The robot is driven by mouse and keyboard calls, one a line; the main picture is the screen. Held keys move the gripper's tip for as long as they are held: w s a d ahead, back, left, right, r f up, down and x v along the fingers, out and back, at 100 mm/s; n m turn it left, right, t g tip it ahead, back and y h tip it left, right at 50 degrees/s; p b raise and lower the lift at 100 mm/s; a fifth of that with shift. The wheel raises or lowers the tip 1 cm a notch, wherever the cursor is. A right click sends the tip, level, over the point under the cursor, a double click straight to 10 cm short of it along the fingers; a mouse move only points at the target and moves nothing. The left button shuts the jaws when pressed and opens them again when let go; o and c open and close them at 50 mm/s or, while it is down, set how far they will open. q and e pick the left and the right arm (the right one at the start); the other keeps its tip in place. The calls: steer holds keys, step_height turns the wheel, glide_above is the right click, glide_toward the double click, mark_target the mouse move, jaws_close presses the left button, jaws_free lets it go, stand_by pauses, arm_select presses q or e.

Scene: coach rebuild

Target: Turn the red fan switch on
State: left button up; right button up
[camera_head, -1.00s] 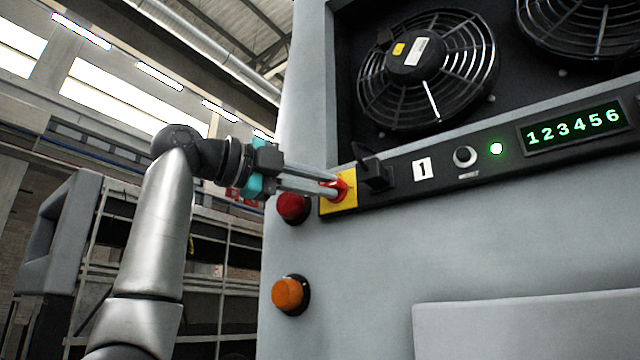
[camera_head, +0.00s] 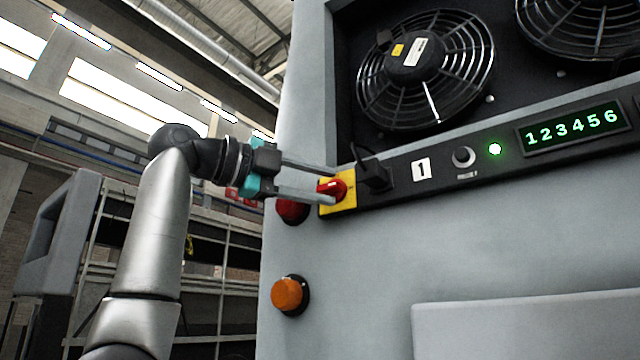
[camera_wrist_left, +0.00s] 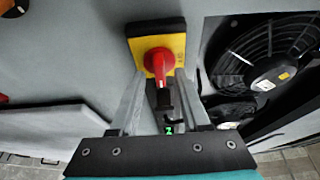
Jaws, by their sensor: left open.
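The red fan switch (camera_head: 338,187) is a rotary knob on a yellow plate (camera_head: 350,202), at the left end of the black panel strip. In the left wrist view the red knob (camera_wrist_left: 158,62) is upper centre, its grip pointing down the picture towards my gripper, on the yellow plate (camera_wrist_left: 178,42). My left gripper (camera_head: 331,186) is open, with one finger on each side of the knob. In the left wrist view its fingertips (camera_wrist_left: 159,82) are apart with the knob between them. Whether either finger touches the knob cannot be told. My right gripper is not in view.
A black part (camera_head: 375,172) sticks out just right of the switch. A red button (camera_head: 291,209) sits left of the plate and an orange one (camera_head: 288,294) below. A fan (camera_head: 426,70) is above.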

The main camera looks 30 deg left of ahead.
arm_select(q)
steer(key=b+v, duration=0.1)
steer(key=v, duration=1.4)
steer(key=shift+b, duration=0.4)
